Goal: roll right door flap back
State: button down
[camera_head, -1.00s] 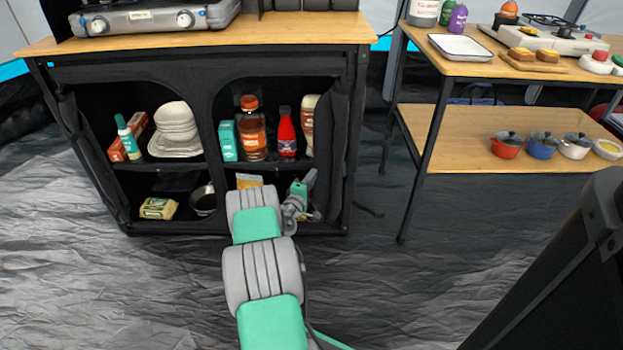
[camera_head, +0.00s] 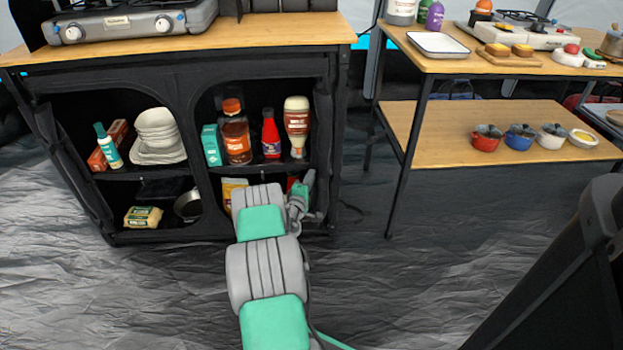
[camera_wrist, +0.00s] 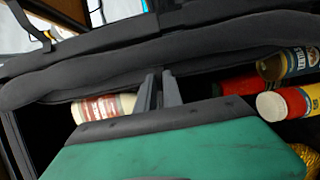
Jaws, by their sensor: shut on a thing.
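The right door flap (camera_wrist: 90,72) is a long dark fabric roll running across the upper part of the wrist view. In the head view it is a narrow dark strip (camera_head: 323,125) along the right side of the right opening in the black cabinet (camera_head: 150,62). My gripper (camera_wrist: 160,82) has its two fingers close together on the roll's edge, shut on the flap. In the head view my gripper (camera_head: 303,192) is low at the right opening, partly hidden by my wrist. The exact grip on the fabric is hidden.
A wooden-topped table (camera_head: 455,60) with a lower shelf stands to the right. The floor between it and the cabinet is clear.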

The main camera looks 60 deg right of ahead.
jog(key=shift+s+d, duration=0.1)
jog(key=shift+s, duration=0.05)
jog(key=c, duration=1.6)
grip_release()
jog(key=shift+s, duration=0.15)
jog(key=shift+c, duration=0.2)
jog(key=shift+o, duration=0.8)
jog(key=shift+w, duration=0.2)
jog(key=s+a+p, duration=0.1)
jog(key=a+p, duration=0.1)
jog(key=a, duration=0.5)
jog(key=shift+s+a, duration=0.2)
jog(key=shift+a, duration=0.2)
